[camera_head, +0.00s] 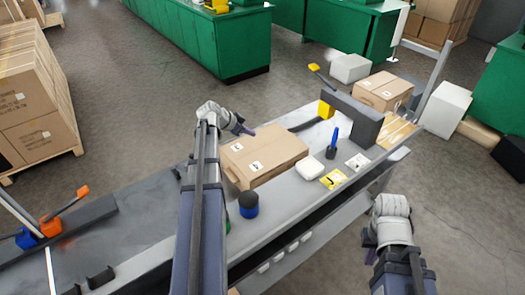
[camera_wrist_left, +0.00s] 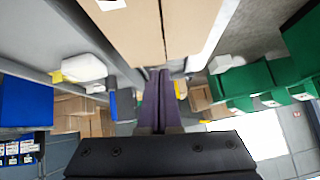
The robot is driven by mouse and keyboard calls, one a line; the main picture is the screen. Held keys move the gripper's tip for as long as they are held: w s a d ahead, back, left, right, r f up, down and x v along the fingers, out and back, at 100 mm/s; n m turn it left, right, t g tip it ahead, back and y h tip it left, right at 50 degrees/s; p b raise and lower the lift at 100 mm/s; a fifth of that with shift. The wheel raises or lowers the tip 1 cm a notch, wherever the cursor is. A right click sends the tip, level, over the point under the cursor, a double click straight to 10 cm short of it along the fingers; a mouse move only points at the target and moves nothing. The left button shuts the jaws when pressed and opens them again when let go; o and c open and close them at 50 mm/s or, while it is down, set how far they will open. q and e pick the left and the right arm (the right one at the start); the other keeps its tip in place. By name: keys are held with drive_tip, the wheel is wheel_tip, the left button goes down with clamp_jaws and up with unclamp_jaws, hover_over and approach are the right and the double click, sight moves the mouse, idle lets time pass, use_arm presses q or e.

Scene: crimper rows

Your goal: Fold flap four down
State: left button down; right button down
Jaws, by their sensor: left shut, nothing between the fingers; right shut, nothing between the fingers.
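A brown cardboard box (camera_head: 275,150) with white labels sits on the grey bench. Its top looks mostly flat in the head view; I cannot tell which flap is flap four. The box also fills the top of the left wrist view (camera_wrist_left: 190,25), where a seam runs down its face. My left gripper (camera_head: 248,132) is shut and empty at the box's far edge. Its dark fingers show in the left wrist view (camera_wrist_left: 158,80), close to the box; I cannot tell whether they touch it. My right gripper (camera_head: 368,240) is shut and empty, off the bench's near side.
The grey bench (camera_head: 145,220) holds a dark-blue cylinder (camera_head: 248,205), a white block (camera_head: 310,166), a yellow card (camera_head: 333,180) and a blue-handled tool (camera_head: 333,145). A dark upright panel (camera_head: 352,118) stands to the right, with another carton (camera_head: 383,90) behind it.

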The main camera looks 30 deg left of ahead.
use_arm(q)
drive_tip(key=b, duration=0.7)
hover_over(264, 148)
drive_tip(key=s, duration=0.2)
wheel_tip(264, 148, down, 7)
drive_tip(key=shift+w+r, duration=0.1)
drive_tip(key=f+b, duration=0.3)
drive_tip(key=shift+w+f+n, duration=0.15)
drive_tip(key=shift+w+n, duration=0.15)
drive_tip(key=shift+f+b, duration=0.4)
drive_tip(key=shift+b, duration=0.1)
drive_tip(key=shift+a+f+b, duration=0.2)
drive_tip(key=shift+f+b, duration=0.85)
drive_tip(key=shift+b, duration=0.1)
drive_tip(key=shift+s+r, duration=0.15)
drive_tip(key=shift+r, duration=0.15)
